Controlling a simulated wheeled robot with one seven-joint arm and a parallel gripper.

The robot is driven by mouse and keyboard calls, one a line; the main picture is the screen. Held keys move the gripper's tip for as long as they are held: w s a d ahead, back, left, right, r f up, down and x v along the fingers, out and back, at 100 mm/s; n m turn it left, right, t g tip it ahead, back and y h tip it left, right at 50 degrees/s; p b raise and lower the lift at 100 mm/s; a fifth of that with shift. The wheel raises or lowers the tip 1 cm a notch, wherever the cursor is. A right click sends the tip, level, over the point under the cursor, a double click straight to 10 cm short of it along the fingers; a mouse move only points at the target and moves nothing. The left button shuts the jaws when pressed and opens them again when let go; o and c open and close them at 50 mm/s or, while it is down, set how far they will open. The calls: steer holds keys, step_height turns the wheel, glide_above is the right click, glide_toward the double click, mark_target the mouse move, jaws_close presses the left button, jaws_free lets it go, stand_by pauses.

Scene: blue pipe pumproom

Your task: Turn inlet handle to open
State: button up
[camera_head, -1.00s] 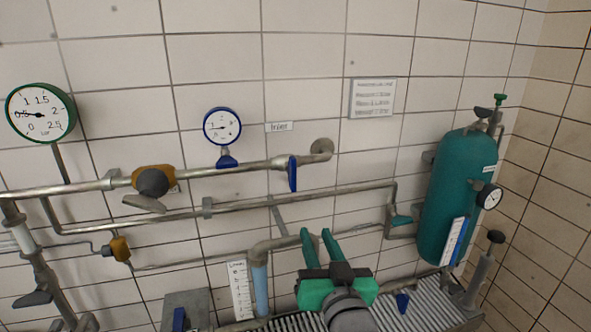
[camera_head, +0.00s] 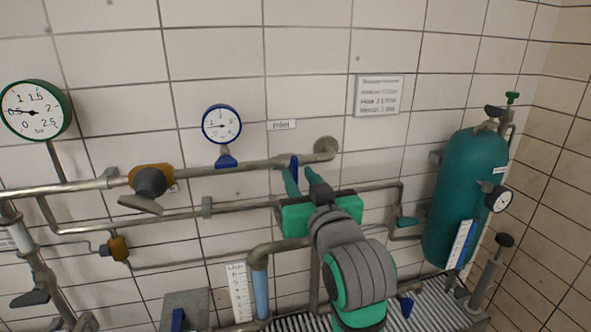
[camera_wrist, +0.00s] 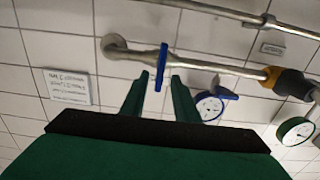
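The blue inlet handle (camera_head: 294,168) sits on the upper pipe, below and to the right of a blue-rimmed gauge, near the "Inlet" label (camera_head: 282,125). In the wrist view the handle (camera_wrist: 161,66) is a thin blue lever standing across the pipe. My gripper (camera_head: 300,180) is open, with its green fingers reaching up to the handle. In the wrist view the fingers (camera_wrist: 158,85) stand apart on either side of the handle's lower end, with gaps visible. In the head view the gripper and arm hide the handle's lower part.
The upper pipe (camera_head: 235,170) runs along the tiled wall into a round flange. A second pipe (camera_head: 240,204) runs below it. A yellow valve with a dark handle (camera_head: 150,183) is to the left. A green tank (camera_head: 468,200) stands at the right.

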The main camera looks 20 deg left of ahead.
mark_target(297, 172)
steer(key=x, duration=0.4)
steer(key=shift+w, duration=0.15)
steer(key=shift+a, duration=0.2)
jaws_close()
